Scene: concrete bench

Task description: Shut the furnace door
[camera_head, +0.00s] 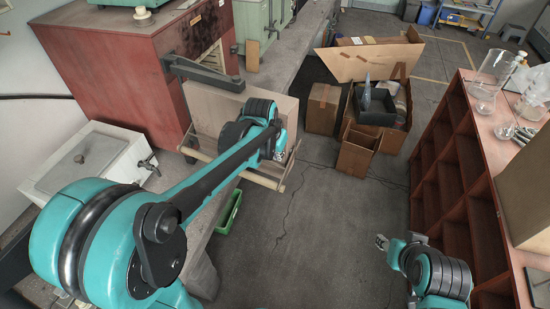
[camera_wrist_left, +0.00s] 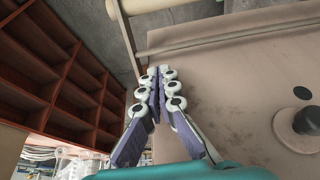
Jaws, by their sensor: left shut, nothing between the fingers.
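The furnace (camera_head: 130,60) is a red-brown box at the upper left of the head view. Its door (camera_head: 200,105) is a beige panel standing open, out from the furnace's front opening (camera_head: 212,57). In the left wrist view the door (camera_wrist_left: 235,85) fills the right side, with a dark round knob (camera_wrist_left: 303,120). My left gripper (camera_head: 280,148) is at the door's right-hand side, partly hidden by its own wrist. In the wrist view its fingers (camera_wrist_left: 158,75) are shut and empty, in front of the door; contact cannot be told. My right gripper (camera_head: 382,242) is low over the floor, away from the door.
A dark metal bracket (camera_head: 203,73) juts from the furnace front above the door. A white sink (camera_head: 90,160) lies left of my left arm. Cardboard boxes (camera_head: 323,108) stand beyond the door. A red-brown shelf unit (camera_head: 455,140) is at the right.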

